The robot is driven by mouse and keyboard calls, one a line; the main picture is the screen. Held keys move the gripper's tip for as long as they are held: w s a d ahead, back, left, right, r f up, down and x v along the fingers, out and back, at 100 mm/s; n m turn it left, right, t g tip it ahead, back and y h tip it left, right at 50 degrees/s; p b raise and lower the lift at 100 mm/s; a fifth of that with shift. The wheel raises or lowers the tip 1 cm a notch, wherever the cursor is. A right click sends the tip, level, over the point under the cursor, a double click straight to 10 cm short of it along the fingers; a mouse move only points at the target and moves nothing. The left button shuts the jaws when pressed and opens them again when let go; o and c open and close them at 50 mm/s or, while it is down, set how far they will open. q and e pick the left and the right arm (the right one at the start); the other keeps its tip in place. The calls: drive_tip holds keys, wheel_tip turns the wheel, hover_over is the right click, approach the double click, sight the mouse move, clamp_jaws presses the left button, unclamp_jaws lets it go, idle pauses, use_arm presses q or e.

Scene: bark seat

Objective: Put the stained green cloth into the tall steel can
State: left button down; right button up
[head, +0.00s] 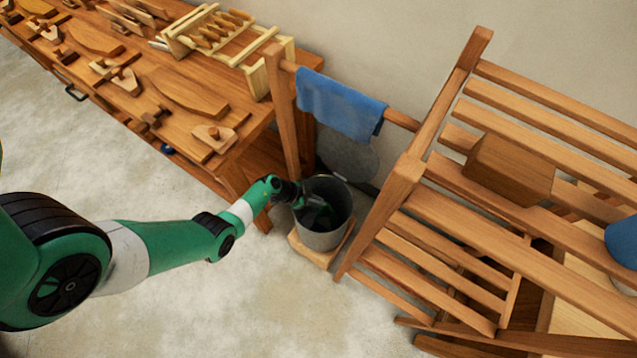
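The tall steel can (323,241) stands on a small wooden base between the workbench and the slatted wooden rack. My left arm reaches in from the left, and my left gripper (306,199) is at the can's mouth, over its left rim and partly inside. A dark green shape (320,215) shows inside the can beside the gripper; it may be the stained green cloth, but shadow hides its outline. The fingertips are too dark and small to tell open from shut. My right gripper is not in view.
A blue cloth (341,105) hangs on a wooden rail above the can. A grey round disc (350,158) is behind the can. The workbench (130,75) with wooden parts lies at upper left. The slatted rack (440,240) stands close on the right. The floor at lower middle is clear.

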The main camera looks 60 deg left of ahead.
use_arm(q)
wheel_tip(320, 180, down, 6)
drive_tip(key=b, duration=0.4)
drive_tip(key=shift+r, duration=0.25)
unclamp_jaws()
idle(0.7)
wheel_tip(320, 180, up, 6)
drive_tip(key=s+g+y+p, duration=0.1)
drive_tip(key=g+p, duration=0.3)
drive_tip(key=p, duration=0.5)
drive_tip(key=shift+s+a+g+p, duration=0.3)
drive_tip(key=shift+s+p, duration=0.05)
drive_tip(key=shift+s, duration=0.2)
